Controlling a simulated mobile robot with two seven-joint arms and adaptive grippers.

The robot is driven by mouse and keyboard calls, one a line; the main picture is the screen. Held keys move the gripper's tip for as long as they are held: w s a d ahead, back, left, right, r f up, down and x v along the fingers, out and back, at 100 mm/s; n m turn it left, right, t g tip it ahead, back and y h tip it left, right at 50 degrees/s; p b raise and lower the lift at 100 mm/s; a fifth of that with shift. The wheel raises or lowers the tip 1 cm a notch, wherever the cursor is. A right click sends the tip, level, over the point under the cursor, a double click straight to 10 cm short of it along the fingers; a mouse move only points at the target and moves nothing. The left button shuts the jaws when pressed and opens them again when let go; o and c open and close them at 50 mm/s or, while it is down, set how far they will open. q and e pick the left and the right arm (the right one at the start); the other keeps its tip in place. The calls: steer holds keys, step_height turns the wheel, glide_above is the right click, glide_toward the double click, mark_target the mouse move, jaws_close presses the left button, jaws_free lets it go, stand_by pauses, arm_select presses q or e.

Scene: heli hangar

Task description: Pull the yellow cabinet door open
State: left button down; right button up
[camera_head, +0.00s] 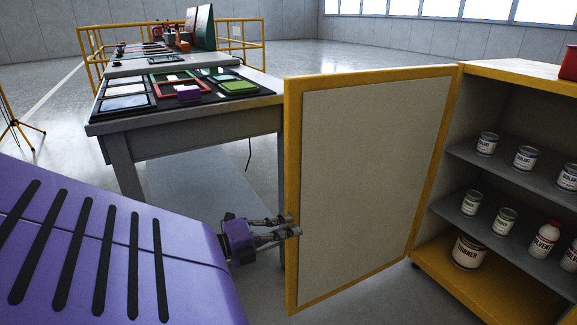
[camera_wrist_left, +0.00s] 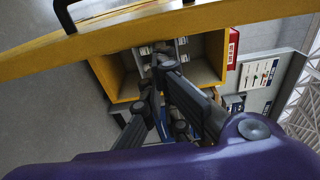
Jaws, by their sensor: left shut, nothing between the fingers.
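The yellow cabinet door (camera_head: 369,190) stands swung wide open in the head view, its pale inner panel with yellow rim facing me. The yellow cabinet (camera_head: 500,283) is at the right, its shelves exposed. My left gripper (camera_head: 296,226) is shut and empty at the door's free left edge, at lower mid height. Its tips overlap the edge in the picture; I cannot tell if they touch. In the left wrist view, the door's yellow edge (camera_wrist_left: 130,38) crosses the top, with a black handle (camera_wrist_left: 80,10) beyond it. The shut fingers (camera_wrist_left: 162,72) point past it. My right gripper is not in view.
Several cans (camera_head: 525,157) and a white solvent bottle (camera_head: 544,240) stand inside the cabinet. A grey workbench (camera_head: 190,122) with trays and parts stands behind the door at the left. A yellow railing (camera_head: 90,62) is farther back. Open floor lies beyond the bench.

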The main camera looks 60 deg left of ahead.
arm_select(q)
steer(key=a+b, duration=0.2)
steer(key=a, duration=0.6)
steer(key=shift+s+r, duration=0.15)
steer(key=shift+s, duration=0.1)
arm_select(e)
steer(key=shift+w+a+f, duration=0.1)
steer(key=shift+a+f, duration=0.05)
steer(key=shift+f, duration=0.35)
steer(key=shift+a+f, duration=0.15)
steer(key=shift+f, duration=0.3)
arm_select(q)
steer(key=s+p, duration=0.3)
steer(key=s, duration=0.6)
steer(key=shift+s+a+p, duration=0.2)
steer(key=shift+a+p, duration=0.1)
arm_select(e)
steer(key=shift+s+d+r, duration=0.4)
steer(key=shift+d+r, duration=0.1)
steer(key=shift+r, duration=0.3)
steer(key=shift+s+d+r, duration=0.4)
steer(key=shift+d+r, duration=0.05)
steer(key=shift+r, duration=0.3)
